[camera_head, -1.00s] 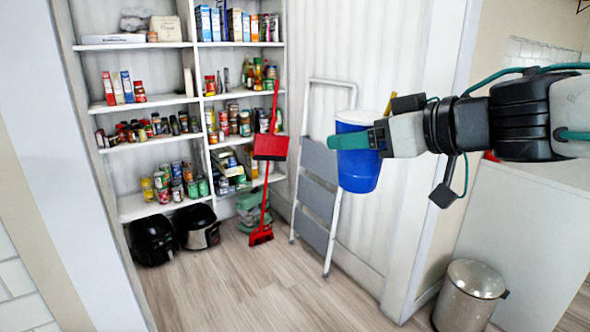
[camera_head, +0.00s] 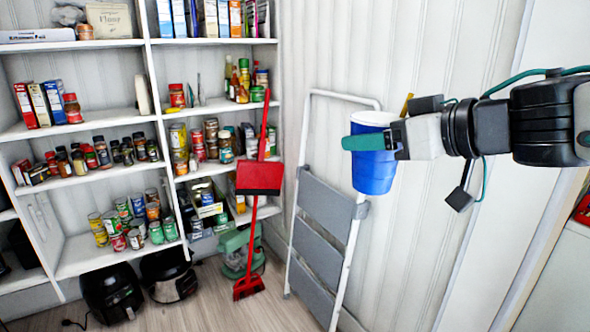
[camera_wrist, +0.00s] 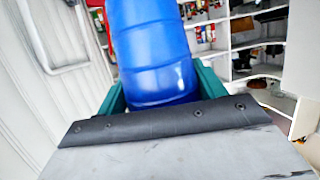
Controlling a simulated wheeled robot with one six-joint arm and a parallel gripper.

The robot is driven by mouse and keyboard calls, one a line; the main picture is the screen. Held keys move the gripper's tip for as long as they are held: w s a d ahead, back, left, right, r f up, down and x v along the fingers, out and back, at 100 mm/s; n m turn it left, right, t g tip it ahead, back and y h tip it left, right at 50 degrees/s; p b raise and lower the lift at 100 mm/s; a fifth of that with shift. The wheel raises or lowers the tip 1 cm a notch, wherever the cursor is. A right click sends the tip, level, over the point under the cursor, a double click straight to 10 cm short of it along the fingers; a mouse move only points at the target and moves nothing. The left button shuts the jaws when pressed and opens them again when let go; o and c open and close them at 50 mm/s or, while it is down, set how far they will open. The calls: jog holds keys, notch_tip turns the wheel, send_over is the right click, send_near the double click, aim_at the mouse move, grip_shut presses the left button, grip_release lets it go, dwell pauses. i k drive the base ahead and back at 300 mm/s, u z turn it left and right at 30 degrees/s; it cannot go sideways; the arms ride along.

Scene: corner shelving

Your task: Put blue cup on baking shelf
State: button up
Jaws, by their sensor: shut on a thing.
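The blue cup (camera_head: 375,172), with a white upper band, is held upright in the air at the right of the head view. My gripper (camera_head: 372,143) is shut on it, with a green finger across its side. In the wrist view the cup (camera_wrist: 155,60) fills the middle between the green fingers (camera_wrist: 160,92). The shelving (camera_head: 90,129) stands at the left and centre, in front of the cup and apart from it. Its upper shelf (camera_head: 110,43) holds a flour bag (camera_head: 110,20) and several upright boxes. I cannot tell by label which shelf is the baking shelf.
A folded step ladder (camera_head: 325,205) leans on the wall close behind the cup. A red broom and dustpan (camera_head: 260,178) stand before the shelves. Two black appliances (camera_head: 110,290) and a green one (camera_head: 240,252) sit on the floor. Some bare shelf surface shows by the jars (camera_head: 110,115).

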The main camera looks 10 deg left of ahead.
aim_at(109, 119)
jog(key=i, duration=0.25)
jog(key=u, duration=1.85)
jog(key=i, duration=3)
jog(key=z, duration=0.95)
